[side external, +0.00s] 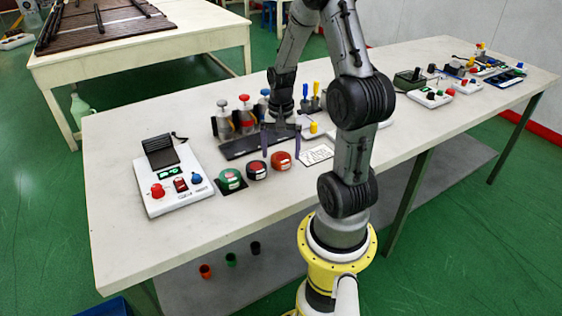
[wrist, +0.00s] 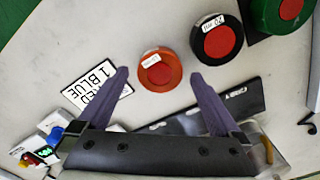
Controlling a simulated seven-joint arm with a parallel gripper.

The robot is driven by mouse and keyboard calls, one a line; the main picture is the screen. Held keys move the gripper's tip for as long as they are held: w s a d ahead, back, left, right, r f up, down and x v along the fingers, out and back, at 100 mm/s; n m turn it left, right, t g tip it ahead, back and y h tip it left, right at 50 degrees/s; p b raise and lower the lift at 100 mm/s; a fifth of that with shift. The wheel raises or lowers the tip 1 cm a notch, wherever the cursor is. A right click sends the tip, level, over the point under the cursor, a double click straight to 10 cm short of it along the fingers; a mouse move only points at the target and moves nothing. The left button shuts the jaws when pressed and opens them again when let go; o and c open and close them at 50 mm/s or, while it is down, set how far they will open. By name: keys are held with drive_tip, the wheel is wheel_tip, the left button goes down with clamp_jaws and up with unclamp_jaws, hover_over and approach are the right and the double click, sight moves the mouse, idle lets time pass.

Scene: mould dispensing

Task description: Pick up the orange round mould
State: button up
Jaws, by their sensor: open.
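The orange round mould (side external: 281,161) sits on the white table, at the right end of a row of round moulds. In the wrist view the orange mould (wrist: 160,86), with a red centre and a small white label, lies between and slightly beyond the fingertips. My gripper (side external: 281,153) is open, pointing down with its two purple fingers above or around the mould. The wrist view shows the gripper (wrist: 160,75) with nothing between its fingers touching the mould. I cannot tell the fingers' exact height over the mould.
A black mould (side external: 256,170) and a green mould (side external: 230,180) stand to its left. A printed card (side external: 317,155) lies to its right. Behind are a dark tray (side external: 240,148) and dispensers (side external: 245,113). A white control box (side external: 172,183) stands further left. The table front is clear.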

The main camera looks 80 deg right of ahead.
wheel_tip(320, 180, down, 2)
drive_tip(key=c, duration=1.5)
drive_tip(key=shift+o, duration=0.2)
drive_tip(key=shift+r, duration=0.15)
